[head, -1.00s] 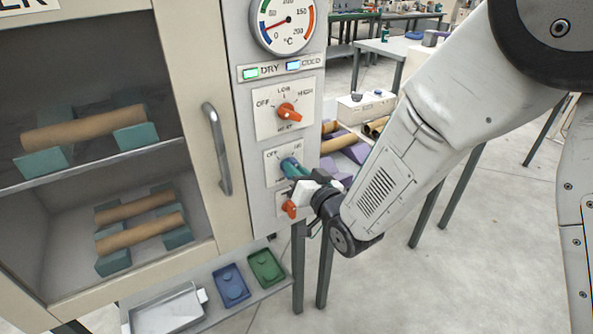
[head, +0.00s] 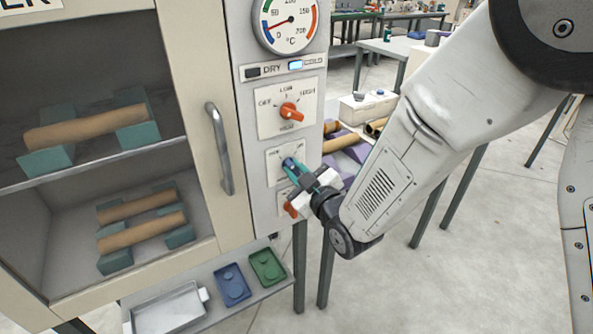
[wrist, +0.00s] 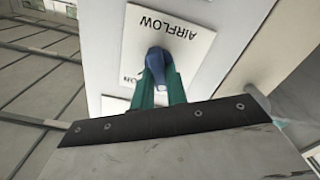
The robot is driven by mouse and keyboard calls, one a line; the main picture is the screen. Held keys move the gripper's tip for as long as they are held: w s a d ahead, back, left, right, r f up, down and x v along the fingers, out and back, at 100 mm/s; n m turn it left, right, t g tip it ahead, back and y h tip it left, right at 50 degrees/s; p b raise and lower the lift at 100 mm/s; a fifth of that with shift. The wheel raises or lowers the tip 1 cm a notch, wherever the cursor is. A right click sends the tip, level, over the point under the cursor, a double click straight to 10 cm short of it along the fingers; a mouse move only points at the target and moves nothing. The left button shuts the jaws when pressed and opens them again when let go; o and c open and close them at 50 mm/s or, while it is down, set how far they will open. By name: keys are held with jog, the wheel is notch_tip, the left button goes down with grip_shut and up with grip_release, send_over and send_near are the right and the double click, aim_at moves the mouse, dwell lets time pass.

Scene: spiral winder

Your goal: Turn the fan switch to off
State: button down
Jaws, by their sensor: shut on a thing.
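The fan switch is a blue knob (head: 288,162) on a white plate (head: 274,171) on the dryer's control column, between two orange knobs. In the wrist view the knob (wrist: 157,61) sits on a plate marked AIRFLOW, seen upside down. My gripper (head: 297,171) has its teal fingers closed on the knob from the front right. In the wrist view the gripper (wrist: 160,80) covers the knob's lower part. The plate's position marks are mostly hidden or too small to read, so I cannot tell exactly where the knob points.
An orange selector knob (head: 290,111) is above and another orange knob (head: 291,210) close below, partly behind my gripper. The door handle (head: 220,150) stands out to the left. A shelf with blue (head: 232,283) and green (head: 267,266) trays is below. The DRY lamp (head: 252,72) is dark; COLD is lit.

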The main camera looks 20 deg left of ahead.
jog(key=shift+s+n, duration=0.1)
jog(key=shift+n, duration=0.9)
jog(key=shift+a, duration=0.1)
jog(key=c, duration=1.4)
grip_release()
jog(key=v, duration=0.7)
jog(key=shift+s+d, duration=0.25)
jog(key=shift+d, duration=0.05)
jog(key=shift+f, duration=0.1)
